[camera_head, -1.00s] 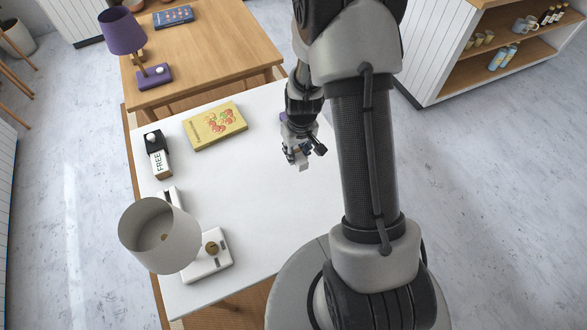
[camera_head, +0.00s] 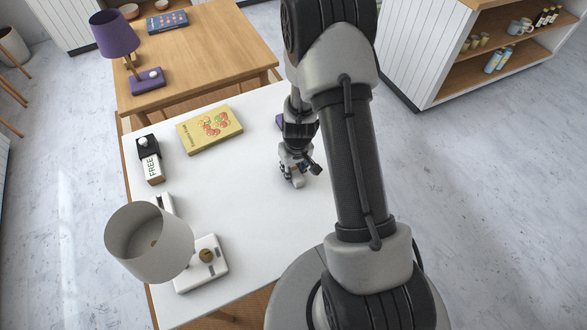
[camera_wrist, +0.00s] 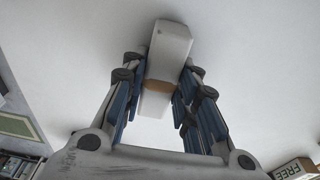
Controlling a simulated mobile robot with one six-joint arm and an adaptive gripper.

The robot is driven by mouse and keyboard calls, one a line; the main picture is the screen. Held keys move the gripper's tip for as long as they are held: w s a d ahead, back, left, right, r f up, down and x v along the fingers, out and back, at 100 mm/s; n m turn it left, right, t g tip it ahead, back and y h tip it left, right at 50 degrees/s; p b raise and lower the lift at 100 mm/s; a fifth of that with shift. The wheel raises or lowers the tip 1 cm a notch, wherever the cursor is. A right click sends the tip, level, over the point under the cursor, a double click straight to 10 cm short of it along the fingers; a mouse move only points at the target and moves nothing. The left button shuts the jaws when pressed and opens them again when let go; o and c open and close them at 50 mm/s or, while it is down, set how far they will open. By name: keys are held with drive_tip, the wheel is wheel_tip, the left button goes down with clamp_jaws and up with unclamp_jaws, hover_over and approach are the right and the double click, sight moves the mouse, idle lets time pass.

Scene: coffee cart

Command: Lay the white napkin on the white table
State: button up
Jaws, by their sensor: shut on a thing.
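The white napkin (camera_wrist: 168,52) is a small rolled bundle with a tan band (camera_wrist: 158,86) around it. My gripper (camera_wrist: 160,95) is shut on it, with a finger on each side, in the wrist view. In the head view my gripper (camera_head: 294,172) points down over the right part of the white table (camera_head: 232,195). The napkin's white end (camera_head: 296,183) shows just under the fingers, low over the tabletop. I cannot tell whether it touches the table.
On the white table stand a yellow book (camera_head: 209,129), a small box marked FREE (camera_head: 152,168) and a white lamp (camera_head: 145,245) at the left. The table's middle is clear. A wooden table (camera_head: 205,55) adjoins behind.

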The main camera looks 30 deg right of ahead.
drive_tip(key=o, duration=0.9)
drive_tip(key=shift+f, duration=0.1)
wheel_tip(320, 180, up, 12)
drive_tip(key=s+p, duration=0.1)
drive_tip(key=p, duration=0.4)
wheel_tip(320, 180, up, 9)
hover_over(295, 173)
drive_tip(key=a, duration=0.2)
drive_tip(key=s+a+r+t, duration=0.25)
drive_tip(key=s+r, duration=0.25)
drive_tip(key=r, duration=0.5)
drive_tip(key=s+a+r, duration=0.4)
drive_tip(key=s+r, duration=0.6)
drive_tip(key=s, duration=0.4)
drive_tip(key=shift+s+a+t, duration=0.2)
drive_tip(key=shift+s+t, duration=0.15)
drive_tip(key=shift+s, duration=0.05)
